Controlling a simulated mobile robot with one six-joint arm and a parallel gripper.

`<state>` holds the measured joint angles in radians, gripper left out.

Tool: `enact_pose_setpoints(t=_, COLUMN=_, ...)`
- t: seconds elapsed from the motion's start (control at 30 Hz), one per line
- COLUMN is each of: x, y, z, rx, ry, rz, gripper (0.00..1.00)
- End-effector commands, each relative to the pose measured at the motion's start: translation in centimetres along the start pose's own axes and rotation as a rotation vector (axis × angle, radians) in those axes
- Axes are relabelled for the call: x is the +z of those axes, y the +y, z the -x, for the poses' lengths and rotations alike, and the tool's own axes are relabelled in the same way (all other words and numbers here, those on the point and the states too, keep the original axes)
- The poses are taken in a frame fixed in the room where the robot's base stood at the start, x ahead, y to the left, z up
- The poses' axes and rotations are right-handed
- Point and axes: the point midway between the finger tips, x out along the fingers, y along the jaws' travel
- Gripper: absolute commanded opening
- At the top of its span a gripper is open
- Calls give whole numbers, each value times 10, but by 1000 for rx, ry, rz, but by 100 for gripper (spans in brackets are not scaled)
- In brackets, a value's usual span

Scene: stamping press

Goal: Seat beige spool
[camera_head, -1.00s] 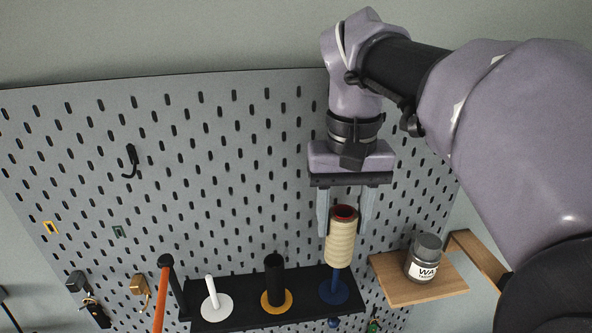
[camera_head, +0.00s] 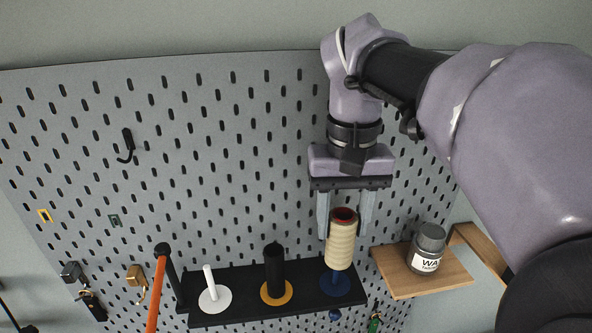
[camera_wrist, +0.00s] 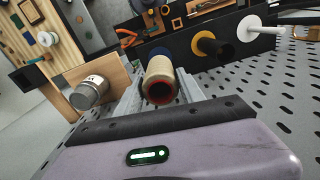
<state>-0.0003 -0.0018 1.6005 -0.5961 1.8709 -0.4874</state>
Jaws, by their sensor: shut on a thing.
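The beige spool (camera_head: 341,243) is upright, with a dark red rim at its top opening. My gripper (camera_head: 346,222) points down and is shut on the spool, one finger on each side. The spool's lower end is over the blue peg (camera_head: 336,288), whose round blue base shows on the black shelf. Part of the peg is hidden by the spool; a short gap shows above the base. In the wrist view the spool (camera_wrist: 160,72) sits between the fingers, with the blue base (camera_wrist: 158,52) beyond it.
On the black shelf (camera_head: 235,305) stand a white peg (camera_head: 209,280) and a black spool on a yellow base (camera_head: 275,272). A wooden shelf (camera_head: 425,280) at the right holds a grey jar (camera_head: 427,248). A pegboard (camera_head: 220,170) is behind.

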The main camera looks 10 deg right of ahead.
Motion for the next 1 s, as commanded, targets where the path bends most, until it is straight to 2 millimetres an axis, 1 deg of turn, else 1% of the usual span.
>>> enact_pose_setpoints(t=1.0, x=0, y=0, z=-32, rx=0, ry=0, rz=-1, gripper=5)
